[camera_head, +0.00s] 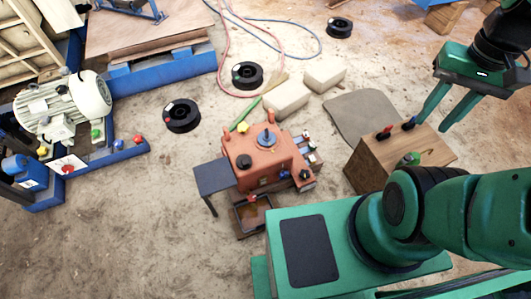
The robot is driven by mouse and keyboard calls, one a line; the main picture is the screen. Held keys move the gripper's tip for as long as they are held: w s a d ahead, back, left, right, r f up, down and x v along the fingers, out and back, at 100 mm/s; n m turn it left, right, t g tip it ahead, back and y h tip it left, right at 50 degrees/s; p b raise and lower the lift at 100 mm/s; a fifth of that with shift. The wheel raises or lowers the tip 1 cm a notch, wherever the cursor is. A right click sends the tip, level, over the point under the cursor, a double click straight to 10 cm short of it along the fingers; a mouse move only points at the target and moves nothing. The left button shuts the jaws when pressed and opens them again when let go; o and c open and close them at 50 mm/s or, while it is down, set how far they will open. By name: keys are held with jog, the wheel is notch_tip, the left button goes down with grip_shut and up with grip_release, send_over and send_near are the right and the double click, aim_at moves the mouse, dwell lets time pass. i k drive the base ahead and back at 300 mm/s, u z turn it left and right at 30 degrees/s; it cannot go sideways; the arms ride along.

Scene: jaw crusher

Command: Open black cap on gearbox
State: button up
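The gearbox (272,162) is an orange-brown box on the floor near the middle of the view. A round black cap (243,161) sits on its left front upper part and looks closed. A blue fitting (266,139) stands on top, and another dark round part (304,174) is at its right side. My gripper (434,124) is at the upper right, well apart from the gearbox. Its two green fingers are spread, with nothing seen between them.
A wooden box (380,170) with red, blue and green knobs stands between my gripper and the gearbox. A small dark table (215,178) and an open tray (249,216) adjoin the gearbox. Pale blocks (287,99), black spools (182,116) and hoses lie behind. A motor (65,105) stands left.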

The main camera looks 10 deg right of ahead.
aim_at(243, 160)
jog(key=z, duration=2.65)
jog(key=i, duration=0.2)
jog(key=u, duration=3.05)
jog(key=i, duration=0.5)
jog(key=u, duration=0.05)
